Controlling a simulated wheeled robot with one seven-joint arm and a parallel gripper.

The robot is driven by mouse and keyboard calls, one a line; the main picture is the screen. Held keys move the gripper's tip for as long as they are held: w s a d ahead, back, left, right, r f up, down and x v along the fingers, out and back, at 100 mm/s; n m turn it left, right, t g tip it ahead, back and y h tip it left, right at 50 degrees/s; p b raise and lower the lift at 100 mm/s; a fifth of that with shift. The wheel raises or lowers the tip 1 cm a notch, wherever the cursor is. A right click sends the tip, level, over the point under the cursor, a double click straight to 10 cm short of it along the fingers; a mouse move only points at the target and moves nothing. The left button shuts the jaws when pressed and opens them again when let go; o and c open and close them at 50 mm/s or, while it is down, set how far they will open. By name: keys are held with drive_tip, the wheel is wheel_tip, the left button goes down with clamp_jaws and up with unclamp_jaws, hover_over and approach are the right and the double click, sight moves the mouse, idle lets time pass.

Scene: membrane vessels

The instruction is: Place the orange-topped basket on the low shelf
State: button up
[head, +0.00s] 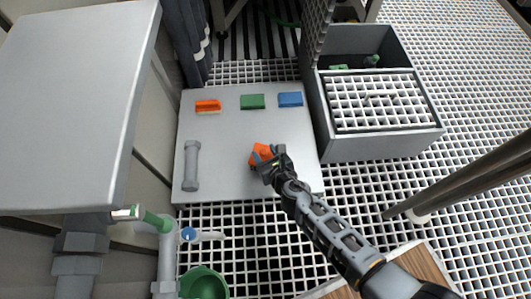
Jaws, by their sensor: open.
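An orange-topped object (259,152), which may be the basket, is on a low light grey surface (228,178), which may be the low shelf. Only its orange part shows; my gripper hides the rest. My gripper (264,161) is open, with its dark fingers right at the orange part. I cannot tell whether the fingers touch it, or whether it rests fully on the surface.
Orange (207,106), green (252,102) and blue (290,99) blocks line the surface's back. A grey flanged cylinder (191,166) is at its left. A grey crate with a grid (372,145) stands right. A large grey panel (75,100) and a green funnel (203,284) are left.

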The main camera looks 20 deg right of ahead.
drive_tip(key=shift+r, duration=0.25)
drive_tip(key=p+v, duration=0.5)
drive_tip(key=v, duration=0.7)
drive_tip(key=shift+f, duration=0.15)
